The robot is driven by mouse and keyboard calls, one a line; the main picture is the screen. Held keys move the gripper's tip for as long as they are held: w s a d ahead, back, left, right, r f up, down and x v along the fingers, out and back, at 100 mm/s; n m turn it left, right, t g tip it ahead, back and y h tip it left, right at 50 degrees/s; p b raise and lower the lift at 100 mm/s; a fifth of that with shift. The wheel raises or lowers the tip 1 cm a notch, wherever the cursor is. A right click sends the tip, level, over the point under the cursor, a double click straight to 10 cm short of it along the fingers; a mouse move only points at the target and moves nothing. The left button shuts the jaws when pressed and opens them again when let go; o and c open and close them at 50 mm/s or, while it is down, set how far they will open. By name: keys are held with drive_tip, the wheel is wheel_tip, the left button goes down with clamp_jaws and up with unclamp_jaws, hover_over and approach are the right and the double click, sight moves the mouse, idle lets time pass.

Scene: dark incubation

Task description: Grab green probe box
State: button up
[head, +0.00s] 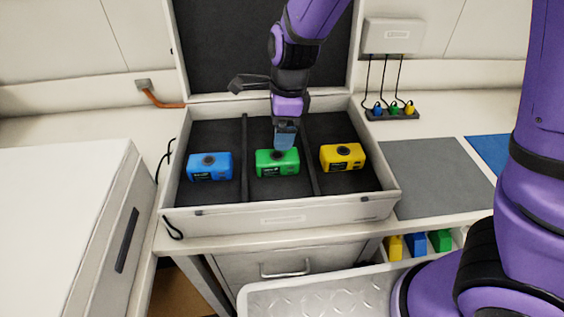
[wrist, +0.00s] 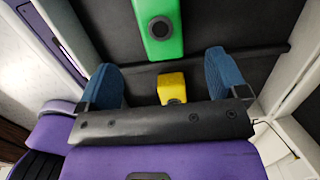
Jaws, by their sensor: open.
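The green probe box (head: 278,165) sits in the middle compartment of an open, dark-lined case (head: 280,216). It has a round dark knob on top. My gripper (head: 285,138) is open and empty, just above the back of the green box in the head view, hiding part of its rear edge. In the wrist view, the blue fingertips (wrist: 163,70) stand wide apart. The green box (wrist: 160,28) shows beyond them, roughly centred between them but not gripped. Whether a finger touches it I cannot tell.
A blue box (head: 210,168) lies in the left compartment and a yellow box (head: 343,157) in the right, with dividers between. The raised lid (head: 215,45) stands behind. A grey mat (head: 430,180) lies at right. A white case (head: 60,220) stands at left.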

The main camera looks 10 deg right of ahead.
sight(277, 156)
drive_tip(key=f, duration=0.6)
drive_tip(key=a+f, duration=0.1)
drive_tip(key=f, duration=0.2)
drive_tip(key=shift+f, duration=0.15)
drive_tip(key=shift+w, duration=0.1)
drive_tip(key=c, duration=1.3)
drive_tip(key=shift+o, duration=0.2)
